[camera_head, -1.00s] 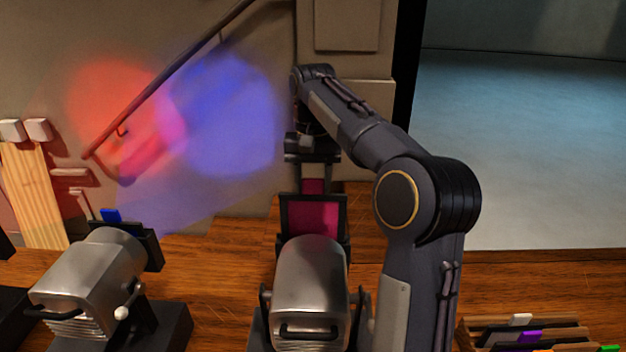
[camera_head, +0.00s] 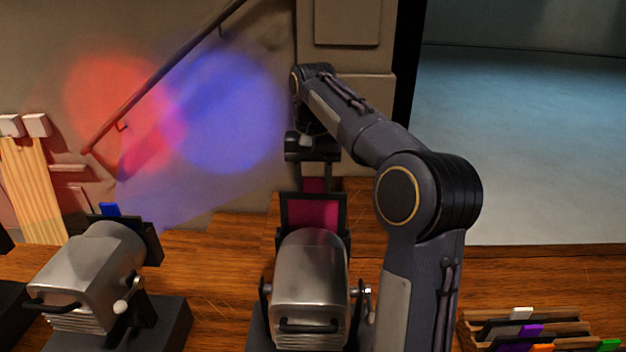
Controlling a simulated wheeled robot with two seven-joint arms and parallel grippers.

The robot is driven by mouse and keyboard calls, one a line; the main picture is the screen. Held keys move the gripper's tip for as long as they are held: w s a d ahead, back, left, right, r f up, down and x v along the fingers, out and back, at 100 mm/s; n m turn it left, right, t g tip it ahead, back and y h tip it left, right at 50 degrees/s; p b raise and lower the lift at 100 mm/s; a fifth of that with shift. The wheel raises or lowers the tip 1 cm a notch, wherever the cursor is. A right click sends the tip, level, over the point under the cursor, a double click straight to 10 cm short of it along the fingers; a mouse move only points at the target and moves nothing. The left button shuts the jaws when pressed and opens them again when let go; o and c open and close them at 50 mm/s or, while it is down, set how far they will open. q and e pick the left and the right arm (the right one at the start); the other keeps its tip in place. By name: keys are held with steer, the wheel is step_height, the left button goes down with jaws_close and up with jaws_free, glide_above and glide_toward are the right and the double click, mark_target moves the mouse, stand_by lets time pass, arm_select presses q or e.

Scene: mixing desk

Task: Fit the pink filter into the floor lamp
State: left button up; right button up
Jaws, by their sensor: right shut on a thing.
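The pink filter (camera_head: 313,213) is a magenta sheet in a black frame with a pink tab on top. It stands upright at the front end of a silver lamp (camera_head: 311,275) in the lower middle; the lamp body hides its lower part, so I cannot tell how deep it sits in the holder. My right gripper (camera_head: 314,182) is above the filter, pointing down, shut on its tab. My left gripper is not in view.
A second silver lamp (camera_head: 90,275) with a blue-tabbed filter (camera_head: 109,209) stands at the left. A wooden rack (camera_head: 530,318) with several tabbed filters is at the lower right. Red and blue light spots (camera_head: 225,110) overlap on the wall. Bare wooden floor lies between the lamps.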

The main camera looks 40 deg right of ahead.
mark_target(313, 210)
steer(key=shift+f, duration=0.2)
steer(key=shift+f+b, duration=1.45)
steer(key=shift+f, duration=0.65)
steer(key=shift+f+b, duration=1.05)
steer(key=shift+f, duration=0.75)
steer(key=o, duration=1.4)
steer(key=shift+r, duration=0.15)
step_height(313, 210, up, 8)
steer(key=shift+f+p, duration=0.2)
steer(key=shift+p, duration=0.45)
steer(key=shift+s, duration=0.1)
